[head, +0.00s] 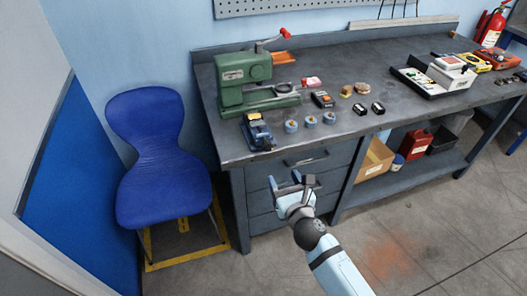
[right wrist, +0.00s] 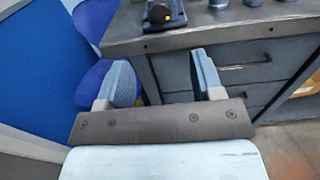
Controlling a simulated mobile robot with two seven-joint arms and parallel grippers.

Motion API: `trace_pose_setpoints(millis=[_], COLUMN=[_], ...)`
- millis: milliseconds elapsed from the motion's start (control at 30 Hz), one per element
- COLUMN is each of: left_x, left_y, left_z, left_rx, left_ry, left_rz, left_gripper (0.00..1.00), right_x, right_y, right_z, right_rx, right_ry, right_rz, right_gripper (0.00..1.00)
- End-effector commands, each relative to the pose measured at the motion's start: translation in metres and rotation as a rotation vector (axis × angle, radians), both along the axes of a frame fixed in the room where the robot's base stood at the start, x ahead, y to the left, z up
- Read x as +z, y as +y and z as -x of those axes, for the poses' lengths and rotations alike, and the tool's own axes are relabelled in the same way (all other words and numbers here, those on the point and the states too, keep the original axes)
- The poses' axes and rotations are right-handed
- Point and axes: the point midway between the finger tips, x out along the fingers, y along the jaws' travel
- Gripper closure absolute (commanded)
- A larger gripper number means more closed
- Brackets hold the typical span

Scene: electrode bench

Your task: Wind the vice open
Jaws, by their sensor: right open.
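A small dark blue vice (head: 257,132) stands at the front left corner of the grey workbench (head: 330,145). Its lower part also shows at the top of the right wrist view (right wrist: 165,15). Its handle and jaw gap are too small to make out. My right gripper (head: 291,181) is open and empty. It is in front of the bench drawers, below the bench top and apart from the vice. Its two fingers stand wide apart in the right wrist view (right wrist: 163,75). My left gripper is not in view.
A green machine (head: 232,75) with a red-knobbed crank stands behind the vice. Several blue-grey round pieces (head: 291,126) sit right of it. A blue chair (head: 160,160) is left of the bench. A drawer handle (head: 305,161) juts out near the gripper.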

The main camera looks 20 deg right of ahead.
Motion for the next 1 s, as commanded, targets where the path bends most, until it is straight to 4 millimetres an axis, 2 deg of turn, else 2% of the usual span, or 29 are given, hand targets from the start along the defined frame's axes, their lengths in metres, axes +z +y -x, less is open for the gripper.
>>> trace_pose_setpoints(millis=[167,600,800,1000], left_x=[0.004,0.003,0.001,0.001], left_y=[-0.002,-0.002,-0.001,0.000], left_z=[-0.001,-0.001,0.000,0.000], left_rx=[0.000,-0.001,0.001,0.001], left_ry=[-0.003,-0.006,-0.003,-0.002], left_rz=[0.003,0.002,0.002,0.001], left_gripper=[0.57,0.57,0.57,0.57], right_x=[0.002,0.001,0.001,0.000], right_y=[0.001,0.004,0.005,0.005], right_z=[-0.021,-0.110,-0.131,-0.136], right_rx=[0.000,0.000,0.001,0.001], right_ry=[-0.001,-0.002,-0.001,0.001], right_rz=[-0.002,-0.001,0.000,0.001], right_gripper=[0.39,0.39,0.39,0.39])
